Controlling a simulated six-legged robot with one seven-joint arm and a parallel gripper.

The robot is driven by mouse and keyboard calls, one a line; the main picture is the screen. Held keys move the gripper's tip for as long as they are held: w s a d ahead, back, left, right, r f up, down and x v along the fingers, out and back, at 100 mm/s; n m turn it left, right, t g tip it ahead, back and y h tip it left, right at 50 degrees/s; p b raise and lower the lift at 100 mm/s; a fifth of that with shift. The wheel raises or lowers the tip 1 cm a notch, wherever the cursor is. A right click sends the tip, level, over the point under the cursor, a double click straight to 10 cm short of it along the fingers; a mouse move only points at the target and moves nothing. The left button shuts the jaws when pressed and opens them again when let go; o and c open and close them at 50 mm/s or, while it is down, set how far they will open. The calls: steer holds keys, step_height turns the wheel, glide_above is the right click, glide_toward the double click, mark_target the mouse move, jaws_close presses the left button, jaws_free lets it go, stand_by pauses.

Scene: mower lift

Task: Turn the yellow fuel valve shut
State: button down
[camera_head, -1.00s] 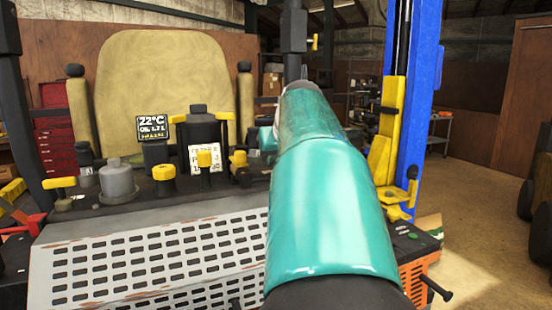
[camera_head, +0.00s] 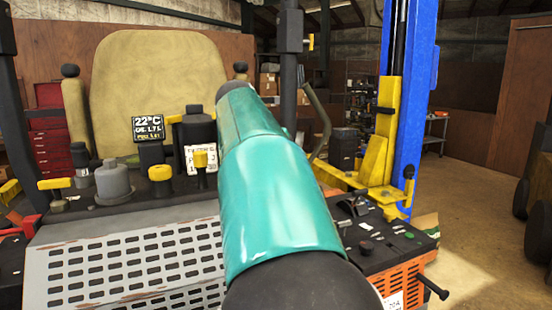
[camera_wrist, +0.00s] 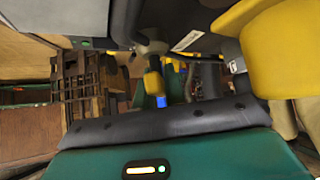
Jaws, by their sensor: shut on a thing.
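My gripper (camera_wrist: 156,112) shows in the wrist view as a green housing with a dark front edge; its fingertips are hard to make out. A small yellow piece (camera_wrist: 153,84) stands just beyond that edge, at the middle, below a grey fitting (camera_wrist: 150,46). It appears to be the yellow fuel valve, with the gripper shut on it; its angle cannot be told. In the head view my teal arm covers the gripper and the part of the console where it works.
The seat (camera_head: 160,75) is at the back; a blue lift post (camera_head: 418,100) stands at right.

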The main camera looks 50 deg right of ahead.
steer(key=m+g, duration=0.3)
steer(key=m, duration=0.1)
steer(key=shift+s, duration=0.15)
steer(key=shift+s+a+m+g+y, duration=0.1)
steer(key=shift+m+g+y, duration=0.2)
steer(key=shift+m+g, duration=0.4)
steer(key=shift+s+a+m+g+y, duration=0.1)
steer(key=shift+m+g+y, duration=0.3)
steer(key=shift+m, duration=0.5)
steer(key=c, duration=1.5)
jaws_free()
steer(key=shift+o, duration=0.2)
